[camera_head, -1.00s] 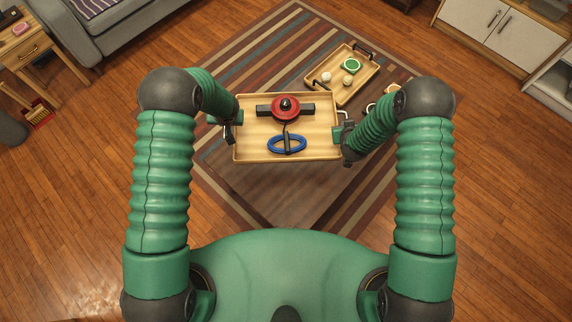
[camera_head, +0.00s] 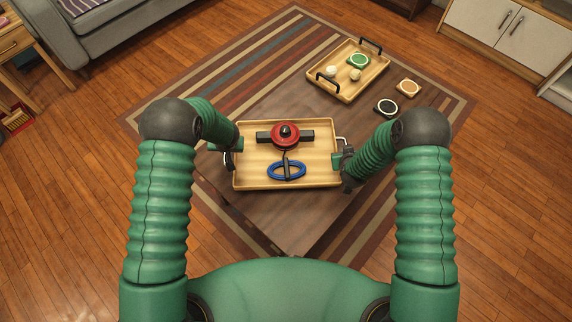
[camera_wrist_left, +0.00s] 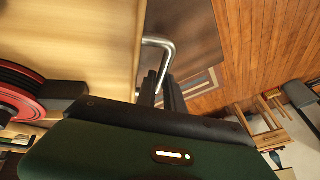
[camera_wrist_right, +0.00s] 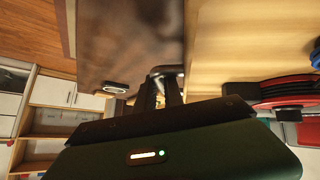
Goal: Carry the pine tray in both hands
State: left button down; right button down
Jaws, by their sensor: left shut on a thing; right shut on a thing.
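The pine tray (camera_head: 250,160) is pale wood with a low rim and silver bar handles at its ends. It looks level, above the dark low table. In it are a red round thing with a black knob and black side bars (camera_head: 286,133) and a blue coil with a black band (camera_head: 287,170). My left gripper (camera_head: 231,151) is shut on the left handle, which shows in the left wrist view (camera_wrist_left: 158,43). My right gripper (camera_head: 343,156) is shut on the right handle, mostly hidden by the fingers in the right wrist view (camera_wrist_right: 165,72).
The dark low table (camera_head: 300,225) has bare top around and below the held tray. Farther back on it stands a second wooden tray (camera_head: 338,88) with black handles, holding small things. A black-rimmed coaster (camera_head: 386,107) and a tan one (camera_head: 408,88) lie beside it.

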pick_arm(q)
jog(key=shift+d, duration=0.15)
pick_arm(e)
jog(key=shift+a, duration=0.2)
